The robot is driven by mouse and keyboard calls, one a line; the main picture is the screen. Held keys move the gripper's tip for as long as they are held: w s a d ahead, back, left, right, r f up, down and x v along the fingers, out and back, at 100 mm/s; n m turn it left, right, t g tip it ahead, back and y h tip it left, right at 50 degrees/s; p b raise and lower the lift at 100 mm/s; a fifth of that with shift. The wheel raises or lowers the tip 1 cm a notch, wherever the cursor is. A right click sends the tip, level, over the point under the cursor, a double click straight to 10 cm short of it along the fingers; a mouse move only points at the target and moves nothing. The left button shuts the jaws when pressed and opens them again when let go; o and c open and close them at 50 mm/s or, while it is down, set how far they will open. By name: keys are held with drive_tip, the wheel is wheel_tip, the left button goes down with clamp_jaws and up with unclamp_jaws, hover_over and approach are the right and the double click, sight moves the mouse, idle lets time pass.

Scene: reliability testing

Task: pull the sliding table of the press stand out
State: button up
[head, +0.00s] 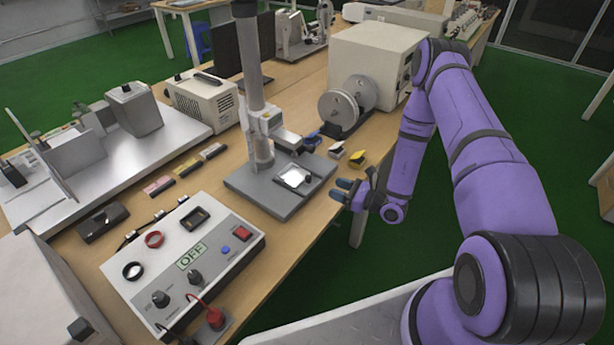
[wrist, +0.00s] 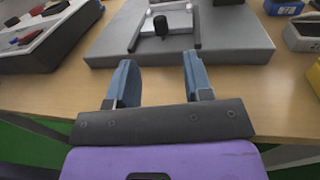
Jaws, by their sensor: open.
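The press stand (head: 262,110) has a grey base plate (head: 250,192) and a tall grey column near the middle of the table. Its sliding table (head: 293,178) is a small bright plate on the base. In the wrist view the sliding table (wrist: 166,22) lies between two dark rails, with a black knob (wrist: 160,25) at its front. My gripper (head: 345,190) is at the table's front edge, to the right of the base. In the wrist view my gripper (wrist: 158,80) is open, with two blue fingers pointing at the base's front edge and nothing between them. The fingertips are apart from the knob.
A control box (head: 185,260) marked OFF stands left of the press stand. Small yellow (head: 357,160) and blue (head: 312,140) boxes lie to the right of the base. A large beige machine (head: 375,60) stands behind. A bare strip of table lies in front of the base.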

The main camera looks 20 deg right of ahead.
sight(309, 177)
drive_tip(key=x, duration=1)
drive_tip(key=shift+w+a+f, duration=0.1)
drive_tip(key=shift+w+a, duration=0.15)
